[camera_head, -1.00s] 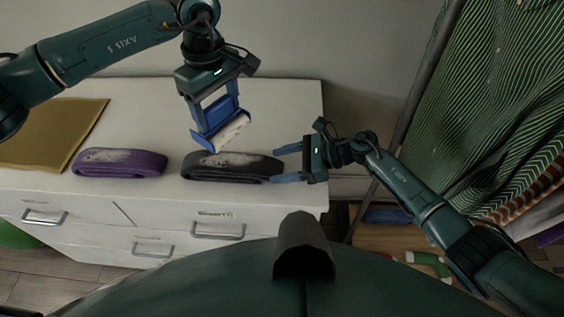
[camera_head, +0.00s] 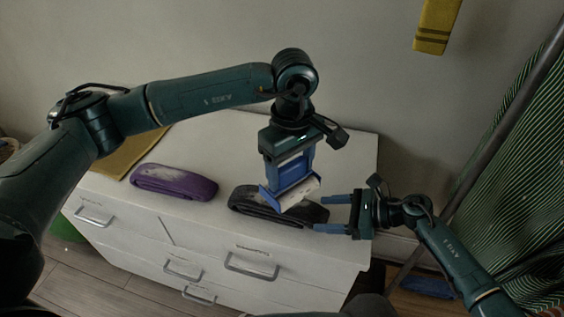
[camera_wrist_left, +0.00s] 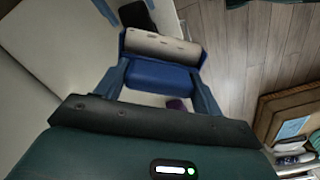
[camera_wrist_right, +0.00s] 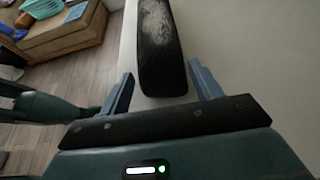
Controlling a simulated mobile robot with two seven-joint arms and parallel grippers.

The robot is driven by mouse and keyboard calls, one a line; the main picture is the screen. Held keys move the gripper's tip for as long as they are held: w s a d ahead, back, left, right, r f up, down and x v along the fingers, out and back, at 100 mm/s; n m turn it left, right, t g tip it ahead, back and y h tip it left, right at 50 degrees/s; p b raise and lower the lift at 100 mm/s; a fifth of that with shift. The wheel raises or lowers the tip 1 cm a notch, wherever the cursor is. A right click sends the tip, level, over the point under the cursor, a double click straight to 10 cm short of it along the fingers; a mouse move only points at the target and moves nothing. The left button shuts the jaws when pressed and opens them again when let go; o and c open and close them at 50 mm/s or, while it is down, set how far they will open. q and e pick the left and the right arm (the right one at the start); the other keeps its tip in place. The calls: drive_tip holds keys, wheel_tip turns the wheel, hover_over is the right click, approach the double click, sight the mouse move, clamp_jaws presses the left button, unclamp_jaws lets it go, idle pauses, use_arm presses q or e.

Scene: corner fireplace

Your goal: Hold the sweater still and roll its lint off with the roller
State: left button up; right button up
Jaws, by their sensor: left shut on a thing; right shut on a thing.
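A folded dark grey sweater (camera_head: 248,203) lies on the white dresser top; pale lint shows on its upper face, clearly in the right wrist view (camera_wrist_right: 155,25). My left gripper (camera_head: 290,172) is shut on the blue lint roller (camera_head: 297,194), whose pale cylinder also shows in the left wrist view (camera_wrist_left: 160,45). In the head view the roller overlaps the sweater's right part; I cannot tell whether it touches. My right gripper (camera_head: 326,213) is shut on the sweater's right end, one finger along each side. The roller hides part of the sweater.
A folded purple garment (camera_head: 175,182) lies to the left on the white dresser (camera_head: 205,142), with a mustard cloth (camera_head: 122,157) beyond it. The dresser's front has drawer handles. A striped green garment (camera_head: 510,190) hangs at the right by a grey pole.

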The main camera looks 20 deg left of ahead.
use_arm(q)
drive_tip(key=shift+f, duration=3)
wheel_tip(320, 180, down, 2)
drive_tip(key=shift+w, duration=1)
drive_tip(key=shift+c, duration=0.3)
drive_tip(key=shift+w, duration=2.25)
drive_tip(key=shift+a, duration=1.15)
drive_tip(key=shift+s+a, duration=0.1)
drive_tip(key=shift+a, duration=0.15)
drive_tip(key=shift+s+d, duration=0.1)
drive_tip(key=shift+s, duration=3)
drive_tip(key=shift+s+a, duration=0.1)
drive_tip(key=shift+a, duration=1.3)
drive_tip(key=shift+w+d, duration=0.15)
drive_tip(key=shift+w, duration=3.1)
drive_tip(key=shift+w+a, duration=0.1)
drive_tip(key=shift+a, duration=1.35)
drive_tip(key=shift+s+d, duration=0.1)
drive_tip(key=shift+s, duration=3.1)
drive_tip(key=shift+s+r, duration=0.15)
wheel_tip(320, 180, up, 8)
